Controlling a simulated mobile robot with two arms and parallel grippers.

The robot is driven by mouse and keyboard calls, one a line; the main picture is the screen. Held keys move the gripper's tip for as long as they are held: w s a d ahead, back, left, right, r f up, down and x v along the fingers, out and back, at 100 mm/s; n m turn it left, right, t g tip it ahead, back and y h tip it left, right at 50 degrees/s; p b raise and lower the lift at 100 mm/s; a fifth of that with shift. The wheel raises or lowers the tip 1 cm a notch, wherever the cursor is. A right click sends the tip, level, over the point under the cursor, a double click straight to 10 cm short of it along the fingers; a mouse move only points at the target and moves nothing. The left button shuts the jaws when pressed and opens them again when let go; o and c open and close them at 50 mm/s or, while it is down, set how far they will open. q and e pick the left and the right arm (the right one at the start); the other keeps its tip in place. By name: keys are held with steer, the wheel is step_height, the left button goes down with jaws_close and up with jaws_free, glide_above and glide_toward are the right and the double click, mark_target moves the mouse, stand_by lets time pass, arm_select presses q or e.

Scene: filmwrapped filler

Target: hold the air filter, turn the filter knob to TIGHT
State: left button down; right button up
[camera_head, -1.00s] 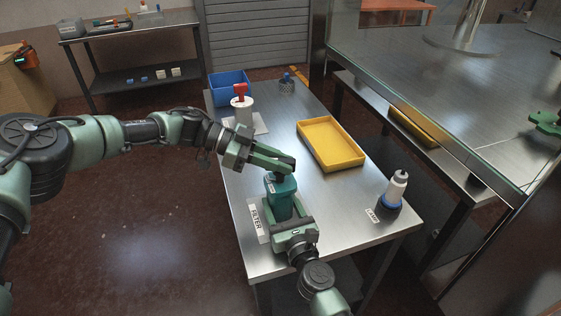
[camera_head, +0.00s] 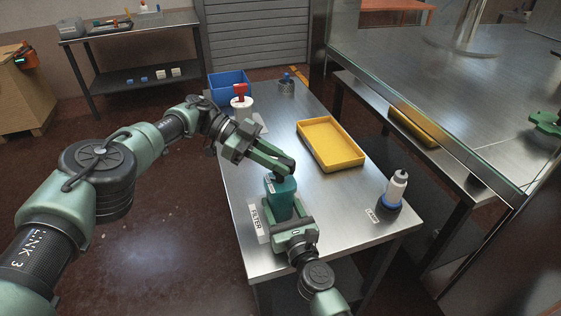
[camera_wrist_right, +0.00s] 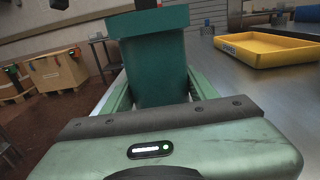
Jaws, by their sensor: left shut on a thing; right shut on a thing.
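The air filter (camera_head: 281,198) is a teal box standing upright at the near left of the metal table, next to a FILTER label (camera_head: 257,219). My right gripper (camera_head: 288,217) is shut around its body from the near side. The right wrist view shows the filter (camera_wrist_right: 158,72) between the two green fingers. My left gripper (camera_head: 284,169) is above the filter, shut on the dark filter knob (camera_head: 276,177) on its top. The fingers mostly hide the knob, and its pointer and any TIGHT mark cannot be read.
A yellow tray (camera_head: 317,126) lies right of the filter, and a white bottle with a blue base (camera_head: 397,186) stands at the right edge. A red-topped white item (camera_head: 240,100) and a blue bin (camera_head: 230,79) are at the back. A glass-sided bench (camera_head: 450,100) is at right.

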mark_target(279, 159)
arm_select(q)
steer(key=shift+w+r, duration=0.15)
steer(key=c, duration=1.3)
jaws_free()
step_height(279, 159, up, 10)
steer(key=shift+a+f, duration=0.1)
